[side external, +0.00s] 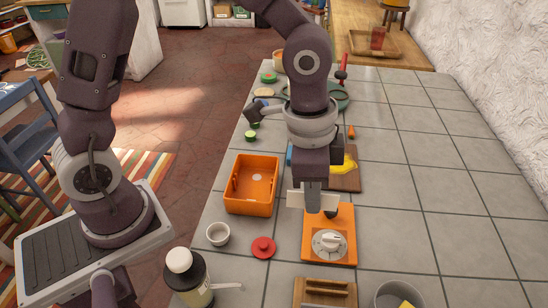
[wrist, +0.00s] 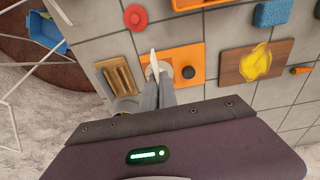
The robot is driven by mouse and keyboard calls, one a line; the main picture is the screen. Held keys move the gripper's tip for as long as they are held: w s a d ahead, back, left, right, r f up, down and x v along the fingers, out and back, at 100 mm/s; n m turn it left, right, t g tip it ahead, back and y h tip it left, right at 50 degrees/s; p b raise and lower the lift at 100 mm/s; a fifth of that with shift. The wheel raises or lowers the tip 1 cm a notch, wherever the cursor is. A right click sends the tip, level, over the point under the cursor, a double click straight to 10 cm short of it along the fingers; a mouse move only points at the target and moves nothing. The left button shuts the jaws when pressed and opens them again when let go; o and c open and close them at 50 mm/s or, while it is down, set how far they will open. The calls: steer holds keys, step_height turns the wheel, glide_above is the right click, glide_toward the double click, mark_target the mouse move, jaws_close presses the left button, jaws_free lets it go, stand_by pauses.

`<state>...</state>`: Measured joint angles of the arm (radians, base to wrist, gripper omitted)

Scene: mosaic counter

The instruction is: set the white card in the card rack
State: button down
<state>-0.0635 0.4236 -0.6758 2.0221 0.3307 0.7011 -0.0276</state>
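The white card (side external: 296,199) is held upright between the fingers of my gripper (side external: 313,200), above the orange panel. In the wrist view my gripper (wrist: 158,100) is closed around the card (wrist: 154,64), which shows nearly edge-on beyond the fingertips. The card rack (side external: 325,291) is a wooden block with long slots at the near edge of the side view, apart from the card. The rack also shows in the wrist view (wrist: 119,78), left of my fingers. Its slots look empty. My fingers hide part of the card.
An orange panel (side external: 315,250) with a white dial and black knob lies under my gripper. Counter to the right is clear.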

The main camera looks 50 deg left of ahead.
steer(key=s+d, duration=0.4)
steer(key=d, duration=0.6)
steer(key=shift+a+f, duration=0.1)
steer(key=shift+f, duration=3.7)
steer(key=shift+s+f, duration=0.1)
steer(key=shift+f, duration=0.05)
steer(key=shift+a+f, duration=0.1)
steer(key=shift+f, duration=0.2)
